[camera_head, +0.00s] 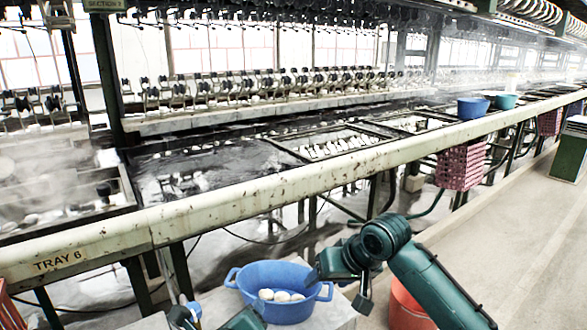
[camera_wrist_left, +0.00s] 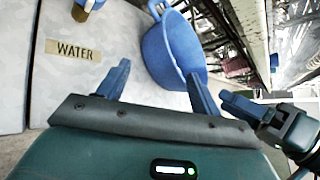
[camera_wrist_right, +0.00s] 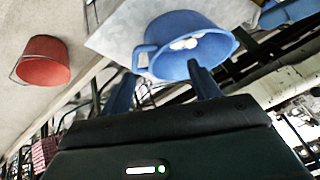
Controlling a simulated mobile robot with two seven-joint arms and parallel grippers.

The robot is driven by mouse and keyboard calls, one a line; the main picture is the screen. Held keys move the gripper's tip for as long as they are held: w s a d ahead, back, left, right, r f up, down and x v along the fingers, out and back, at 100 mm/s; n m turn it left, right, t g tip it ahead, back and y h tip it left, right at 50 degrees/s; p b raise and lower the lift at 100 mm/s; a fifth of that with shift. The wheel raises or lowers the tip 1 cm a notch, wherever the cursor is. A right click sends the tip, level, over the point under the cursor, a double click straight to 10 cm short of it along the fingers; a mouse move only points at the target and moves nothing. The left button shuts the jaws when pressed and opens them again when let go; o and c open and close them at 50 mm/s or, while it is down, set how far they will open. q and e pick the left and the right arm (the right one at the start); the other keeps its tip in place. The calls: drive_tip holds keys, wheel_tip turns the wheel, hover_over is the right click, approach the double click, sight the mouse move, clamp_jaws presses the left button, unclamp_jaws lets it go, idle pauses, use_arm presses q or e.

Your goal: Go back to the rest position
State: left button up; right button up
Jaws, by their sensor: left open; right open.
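My right gripper (camera_head: 335,275) is at the right side of the blue basin (camera_head: 262,276), which stands on a light slab and holds a few white cocoons (camera_head: 276,295). In the right wrist view the basin (camera_wrist_right: 172,62) is beyond the right gripper's spread, empty fingers (camera_wrist_right: 162,85); whether a finger touches it I cannot tell.
A long reeling bench with a rail (camera_head: 210,212) marked TRAY 6 runs across behind the basin. A red bucket (camera_head: 405,308) stands on the floor beside my right arm. A pink crate (camera_head: 460,166) hangs along the bench. The aisle floor (camera_head: 510,250) at right is clear.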

use_arm(q)
drive_tip(key=s+a+r+n+h+p, duration=0.1)
drive_tip(key=s+a+r+n+p, duration=0.1)
drive_tip(key=s+n+p, duration=0.7)
drive_tip(key=s+a+r+n+g+h+p, duration=0.1)
drive_tip(key=s+a+r+n+h+p, duration=0.1)
drive_tip(key=s+n+p, duration=0.7)
drive_tip(key=n+p, duration=0.2)
drive_tip(key=n, duration=0.5)
drive_tip(key=shift+a+r+g, duration=0.2)
drive_tip(key=shift+a+g, duration=0.05)
drive_tip(key=shift+g, duration=0.05)
use_arm(e)
drive_tip(key=s+d+t, duration=0.3)
drive_tip(key=s, duration=1)
drive_tip(key=s+d+r+t+h, duration=0.1)
drive_tip(key=s+d, duration=0.3)
drive_tip(key=s, duration=0.8)
drive_tip(key=shift+s+d+r+t, duration=0.2)
drive_tip(key=shift+s+r+t, duration=0.15)
drive_tip(key=shift+t, duration=0.55)
